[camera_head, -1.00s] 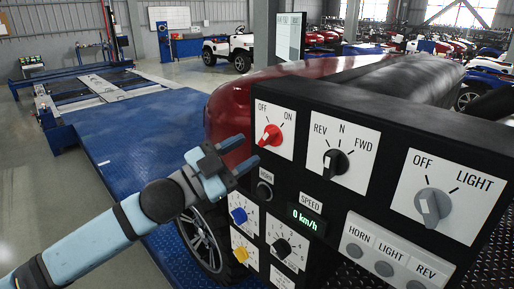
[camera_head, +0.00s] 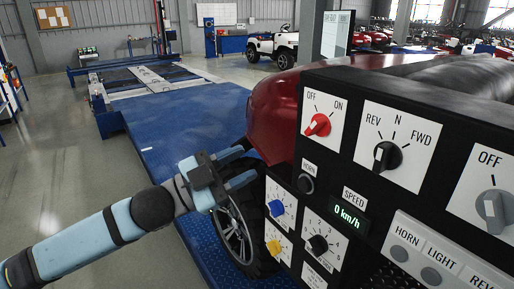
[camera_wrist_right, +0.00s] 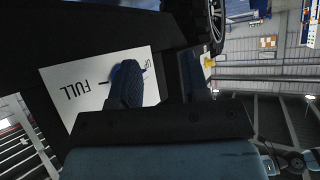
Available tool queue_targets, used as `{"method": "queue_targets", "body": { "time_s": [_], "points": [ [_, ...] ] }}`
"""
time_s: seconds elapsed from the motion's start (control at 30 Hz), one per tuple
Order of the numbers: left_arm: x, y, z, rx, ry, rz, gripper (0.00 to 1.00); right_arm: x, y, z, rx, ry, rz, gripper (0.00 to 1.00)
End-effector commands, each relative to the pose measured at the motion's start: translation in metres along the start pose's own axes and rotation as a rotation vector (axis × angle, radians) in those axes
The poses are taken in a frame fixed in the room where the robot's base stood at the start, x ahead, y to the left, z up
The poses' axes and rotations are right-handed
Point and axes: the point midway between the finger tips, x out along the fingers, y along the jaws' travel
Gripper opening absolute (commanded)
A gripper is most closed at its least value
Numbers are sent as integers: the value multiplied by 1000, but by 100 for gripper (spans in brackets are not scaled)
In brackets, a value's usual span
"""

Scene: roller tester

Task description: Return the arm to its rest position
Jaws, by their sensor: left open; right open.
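My left gripper (camera_head: 246,166) is in the head view, its arm coming in from the lower left. It is open and empty, in front of the red car body and left of the control panel (camera_head: 345,185). The panel has a red OFF/ON knob (camera_head: 317,125), a black REV/N/FWD knob (camera_head: 387,155) and a grey knob (camera_head: 494,207). My right gripper (camera_wrist_right: 158,65) shows only in the right wrist view. It is open, in front of a white plate (camera_wrist_right: 85,85) marked FULL. A blue knob (camera_wrist_right: 144,70) there is mostly hidden behind one finger.
The speed display (camera_head: 347,210) reads 0 km/h. The car's front wheel (camera_head: 237,233) stands behind the left gripper. A blue platform (camera_head: 185,125) lies beyond it. The grey floor (camera_head: 60,190) at the left is clear.

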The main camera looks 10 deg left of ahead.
Motion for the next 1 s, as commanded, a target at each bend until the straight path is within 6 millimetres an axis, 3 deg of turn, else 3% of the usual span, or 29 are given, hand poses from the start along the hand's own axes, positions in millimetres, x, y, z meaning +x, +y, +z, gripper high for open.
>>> {"method": "queue_targets", "body": {
  "time_s": [0.23,0.47,0.67,0.8,1.0],
  "points": [
    [-14,33,51,-134,-108,-88,40,-5,0,-8,-1,-1,1,43],
    [-52,82,115,-286,-288,-203,40,-10,1,-15,-2,0,2,43],
    [-105,138,166,-418,-486,-299,40,-15,2,-21,-1,0,5,43],
    [-156,189,194,-511,-654,-360,40,-18,2,-26,0,0,7,43],
    [-238,266,214,-628,-898,-425,40,-22,2,-32,1,0,8,43]
  ]
}}
